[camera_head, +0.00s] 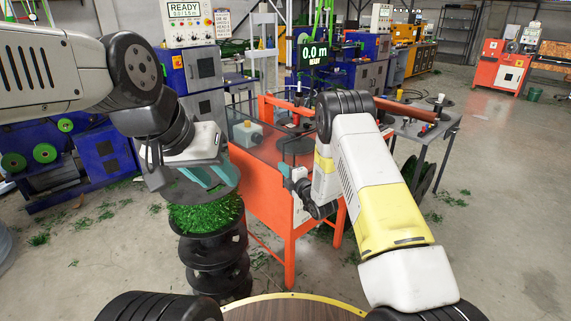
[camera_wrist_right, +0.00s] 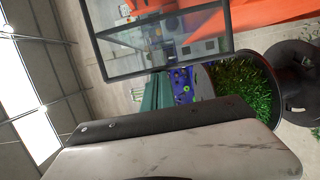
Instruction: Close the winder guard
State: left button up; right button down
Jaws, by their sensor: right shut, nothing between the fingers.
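The orange winder (camera_head: 262,190) stands in the middle of the head view. A see-through panel in a dark frame, which looks like the winder guard (camera_wrist_right: 165,42), fills the upper middle of the right wrist view, tilted in the picture. In the head view the guard is hard to make out against the winder. My right gripper (camera_head: 287,172) is shut and empty beside the winder's front side; its teal fingers (camera_wrist_right: 155,92) point toward the guard's lower frame bar in the wrist view. Contact cannot be told. My left gripper (camera_head: 208,177) looks open above a green-topped reel.
A stack of black reels with green strands (camera_head: 205,214) stands left of the winder. Blue machines (camera_head: 195,75) stand behind.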

aim_at(299, 157)
jog(key=w+d, duration=0.6)
jog(key=shift+w+d, duration=0.25)
jog(key=shift+d, duration=0.1)
